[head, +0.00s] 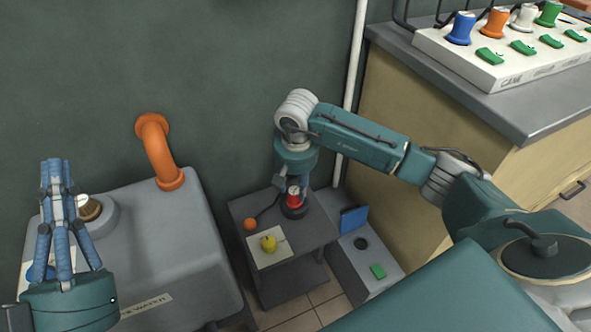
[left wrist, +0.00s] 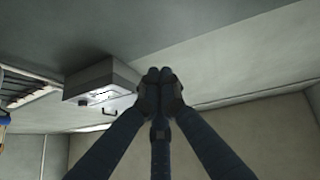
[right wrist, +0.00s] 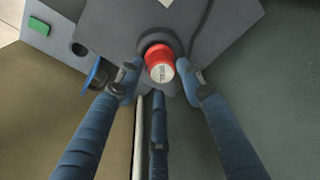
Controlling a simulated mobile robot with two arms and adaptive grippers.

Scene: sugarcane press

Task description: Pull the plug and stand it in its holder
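A red plug (head: 294,194) with a pale lettered top stands upright in a dark round collar on a low grey stand (head: 318,233). In the right wrist view the plug (right wrist: 160,63) sits between the fingertips of my right gripper (right wrist: 158,76). Those fingers are spread around it, with small gaps seeming to show at the sides. In the head view my right gripper (head: 293,182) points down over the plug. A low grey box (head: 370,262) beside the stand has a dark round hole, which may be the holder. My left gripper (head: 55,165) points up, fingertips together, empty.
A blue panel (head: 353,220) rises behind the grey box. A grey tank (head: 180,240) with an orange pipe (head: 158,150) stands left; a counter (head: 500,105) stands right.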

